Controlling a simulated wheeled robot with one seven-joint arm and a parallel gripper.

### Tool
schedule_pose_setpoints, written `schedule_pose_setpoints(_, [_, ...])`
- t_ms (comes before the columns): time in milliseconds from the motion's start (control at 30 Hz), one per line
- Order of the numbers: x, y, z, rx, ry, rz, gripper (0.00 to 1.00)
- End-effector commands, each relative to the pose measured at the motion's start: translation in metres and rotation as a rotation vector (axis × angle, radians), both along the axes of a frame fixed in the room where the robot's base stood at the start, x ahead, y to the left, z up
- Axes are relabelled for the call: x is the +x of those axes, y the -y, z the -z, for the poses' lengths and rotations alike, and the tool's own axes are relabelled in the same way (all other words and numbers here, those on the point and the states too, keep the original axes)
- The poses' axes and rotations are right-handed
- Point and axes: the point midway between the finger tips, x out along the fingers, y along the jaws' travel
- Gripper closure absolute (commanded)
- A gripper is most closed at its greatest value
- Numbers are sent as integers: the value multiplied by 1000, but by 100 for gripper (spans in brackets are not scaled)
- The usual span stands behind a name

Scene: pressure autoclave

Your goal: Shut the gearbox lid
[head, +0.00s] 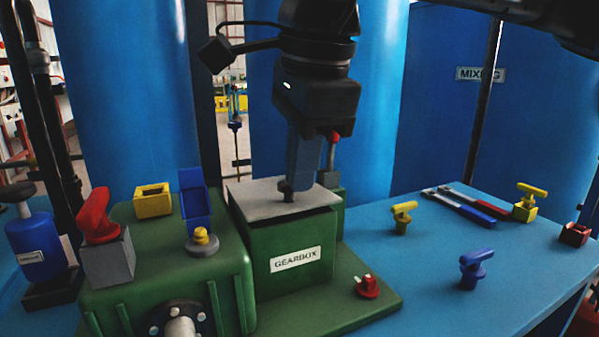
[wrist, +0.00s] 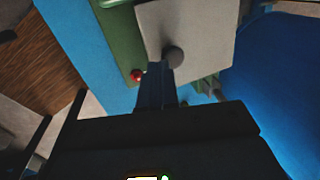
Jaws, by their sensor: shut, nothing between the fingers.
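The gearbox (head: 260,260) is a green box with a white GEARBOX label, on a green base. Its grey, flat lid (head: 255,197) lies over the box top, with a dark strip under its front edge; I cannot tell whether it is fully seated. The lid (wrist: 205,30) fills the upper middle of the wrist view. A dark round knob (head: 286,190) stands on the lid, also in the wrist view (wrist: 173,57). My gripper (head: 298,188) points down at the lid, shut and empty, its tips right beside the knob. I cannot tell whether they touch it.
Left of the box, a green housing carries a red-handled valve (head: 96,225), a yellow block (head: 153,200) and a blue open box (head: 194,203). A red knob (head: 367,287) sits in front. Yellow (head: 403,217) and blue (head: 475,268) valves stand on the blue table at right.

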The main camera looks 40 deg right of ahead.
Motion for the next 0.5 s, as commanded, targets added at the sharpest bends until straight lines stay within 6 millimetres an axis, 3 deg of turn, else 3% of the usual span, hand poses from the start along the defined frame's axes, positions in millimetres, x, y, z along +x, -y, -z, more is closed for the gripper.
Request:
schedule_pose_setpoints(100, [-1, 0, 12, 0, 0, 0, 100])
schedule_pose_setpoints(500, [-2, 0, 20, 0, -4, 0, 100])
